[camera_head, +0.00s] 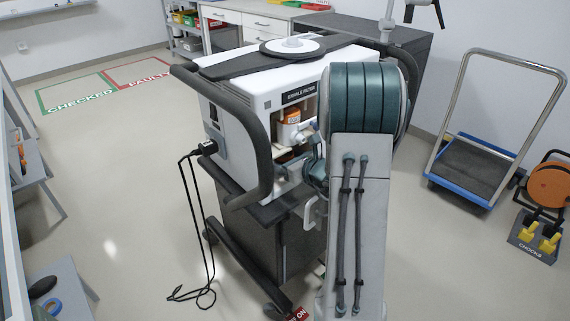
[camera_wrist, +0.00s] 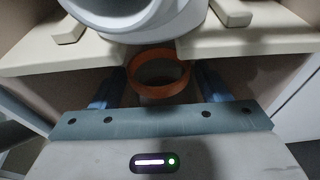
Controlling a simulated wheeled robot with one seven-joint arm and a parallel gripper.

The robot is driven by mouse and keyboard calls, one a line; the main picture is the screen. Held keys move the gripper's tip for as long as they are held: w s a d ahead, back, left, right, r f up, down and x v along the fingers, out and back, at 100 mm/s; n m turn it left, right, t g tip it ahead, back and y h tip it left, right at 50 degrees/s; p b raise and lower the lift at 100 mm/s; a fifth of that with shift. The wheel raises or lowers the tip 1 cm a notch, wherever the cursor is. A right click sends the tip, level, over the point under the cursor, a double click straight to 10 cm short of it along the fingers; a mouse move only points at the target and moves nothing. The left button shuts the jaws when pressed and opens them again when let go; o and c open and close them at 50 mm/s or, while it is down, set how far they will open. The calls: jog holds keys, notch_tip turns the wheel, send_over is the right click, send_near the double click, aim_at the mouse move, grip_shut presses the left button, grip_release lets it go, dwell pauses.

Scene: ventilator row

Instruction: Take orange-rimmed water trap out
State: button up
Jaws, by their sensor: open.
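The orange-rimmed water trap (camera_wrist: 133,68) shows in the wrist view as an orange ring below a pale shelf edge. My gripper (camera_wrist: 158,84) is open, with one blue finger to the left of the ring and one to the right. I cannot tell whether either finger touches it. In the head view the ventilator (camera_head: 238,88) has an open bay labelled as a filter bay.
A white, orange-topped canister (camera_head: 291,118) sits in the bay. In the wrist view a white round housing (camera_wrist: 125,18) hangs close above the ring, with pale shelf edges (camera_wrist: 250,42) beside it. A black handle (camera_head: 262,150) curves beside the bay. A trolley (camera_head: 470,165) stands right.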

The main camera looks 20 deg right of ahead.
jog(key=c, duration=0.9)
jog(key=shift+c, duration=0.2)
jog(key=shift+r, duration=0.2)
jog(key=shift+r, duration=0.3)
jog(key=s+d, duration=0.4)
jog(key=s, duration=0.8)
jog(key=shift+s+b, duration=0.2)
jog(key=shift+b, duration=0.15)
dwell(0.4)
